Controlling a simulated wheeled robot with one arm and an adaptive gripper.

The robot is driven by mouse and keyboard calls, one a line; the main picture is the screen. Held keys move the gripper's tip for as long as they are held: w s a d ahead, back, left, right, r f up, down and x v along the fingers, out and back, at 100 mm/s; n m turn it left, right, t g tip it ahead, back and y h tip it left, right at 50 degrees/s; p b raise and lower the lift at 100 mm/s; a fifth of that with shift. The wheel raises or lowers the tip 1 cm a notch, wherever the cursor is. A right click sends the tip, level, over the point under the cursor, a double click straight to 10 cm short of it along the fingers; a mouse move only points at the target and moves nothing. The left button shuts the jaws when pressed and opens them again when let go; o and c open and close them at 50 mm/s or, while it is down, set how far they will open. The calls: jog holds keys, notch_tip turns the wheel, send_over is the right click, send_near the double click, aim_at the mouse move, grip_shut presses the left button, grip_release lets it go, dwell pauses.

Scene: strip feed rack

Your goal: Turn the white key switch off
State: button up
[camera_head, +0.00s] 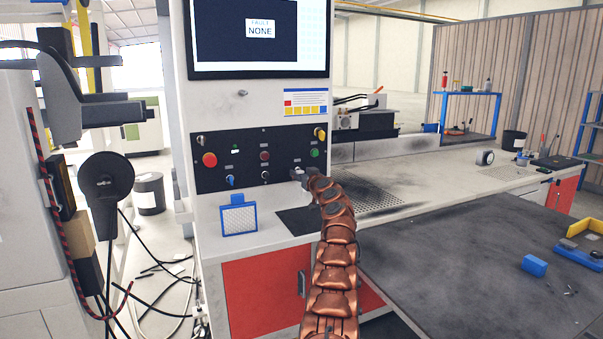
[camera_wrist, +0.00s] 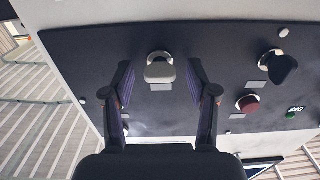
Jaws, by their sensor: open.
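The white key switch (camera_wrist: 160,74) sits on the dark control panel in the wrist view, with a pale label plate beside it. My gripper (camera_wrist: 160,68) is open, with one finger on each side of the switch. Gaps show between both fingers and the switch, so it is not gripped. I cannot tell the switch's exact turn position.
The head view shows a red emergency button (camera_head: 209,160), a yellow knob (camera_head: 320,134) and a monitor (camera_head: 259,31) reading fault "NONE".

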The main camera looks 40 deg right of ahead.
grip_shut()
dwell(0.6)
jog(key=shift+m+p, duration=0.9)
jog(key=shift+m, duration=8.1)
